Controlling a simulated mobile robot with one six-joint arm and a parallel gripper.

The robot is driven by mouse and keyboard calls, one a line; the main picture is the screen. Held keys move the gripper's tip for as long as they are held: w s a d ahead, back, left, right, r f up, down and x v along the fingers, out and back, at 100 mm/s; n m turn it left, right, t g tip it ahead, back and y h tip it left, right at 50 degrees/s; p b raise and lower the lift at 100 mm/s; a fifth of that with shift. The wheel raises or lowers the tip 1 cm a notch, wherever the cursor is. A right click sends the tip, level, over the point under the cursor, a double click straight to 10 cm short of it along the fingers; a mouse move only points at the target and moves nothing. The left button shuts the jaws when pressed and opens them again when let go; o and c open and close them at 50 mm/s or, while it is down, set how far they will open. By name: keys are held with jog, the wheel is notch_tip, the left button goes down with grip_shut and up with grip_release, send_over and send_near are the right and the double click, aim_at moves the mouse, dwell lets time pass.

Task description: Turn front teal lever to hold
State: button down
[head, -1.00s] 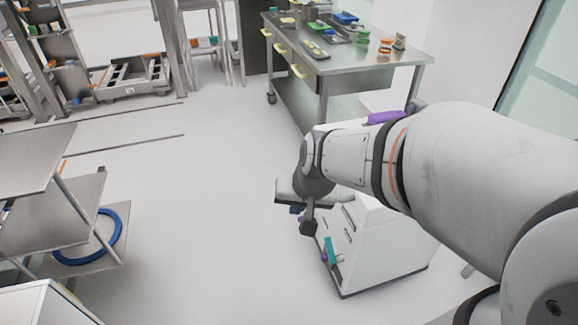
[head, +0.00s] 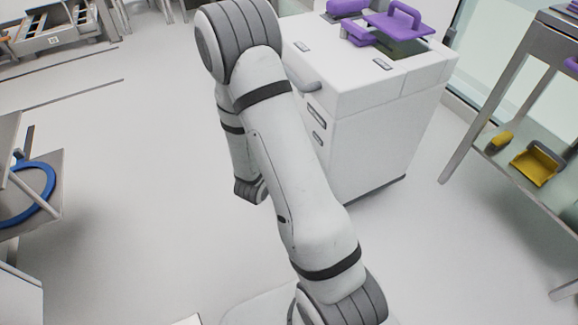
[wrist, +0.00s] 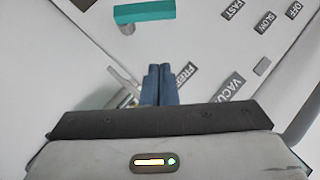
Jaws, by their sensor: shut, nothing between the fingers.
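The teal lever (wrist: 155,12) shows as a bar at the top of the wrist view, lying nearly level in the picture on a short round stub against the white panel (wrist: 200,42). My gripper (wrist: 158,70) is shut and empty. In the picture its blue-grey fingertips are below the lever and apart from it, beside a label (wrist: 187,76) that reads FREE. No HOLD label is readable. In the head view the white cabinet (head: 365,130) stands behind my arm, and the teal lever and fingertips are not visible there.
A grey metal part (wrist: 122,84) is left of the fingers. Labels such as VACUUM (wrist: 235,92) and FAST (wrist: 232,8) are on the panel. Purple handled parts (head: 392,22) top the cabinet. A metal shelf (head: 520,110) stands at right; floor (head: 120,180) at left is clear.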

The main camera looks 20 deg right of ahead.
jog(key=w+a+f+b+x, duration=0.1)
jog(key=b+x, duration=0.3)
jog(key=x, duration=0.8)
jog(key=shift+w+a+f, duration=0.25)
jog(key=shift+a+f, duration=0.1)
jog(key=shift+a, duration=0.05)
